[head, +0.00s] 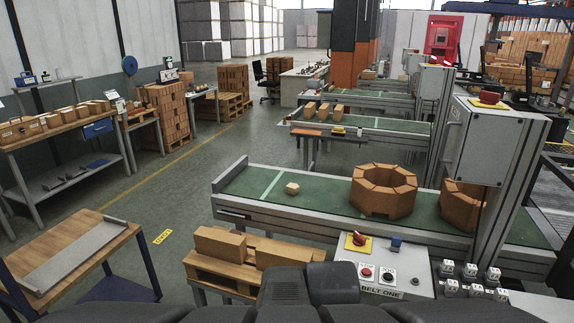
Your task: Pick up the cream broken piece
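The cream broken piece (292,188) is a small pale, irregular lump. It lies on the green belt of the nearest conveyor (325,196), just right of a pale line across the belt. A ring of orange bricks (383,191) stands to its right on the same belt, apart from it. Dark parts of my own body show along the bottom edge. I cannot make out my gripper in this view.
A second brick ring (462,206) is partly hidden behind a grey control cabinet (492,140). A control panel (383,277) and a pallet with long bricks (225,270) stand before the conveyor. A wooden-topped table (110,232) is at front left. Open floor lies left of the conveyor.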

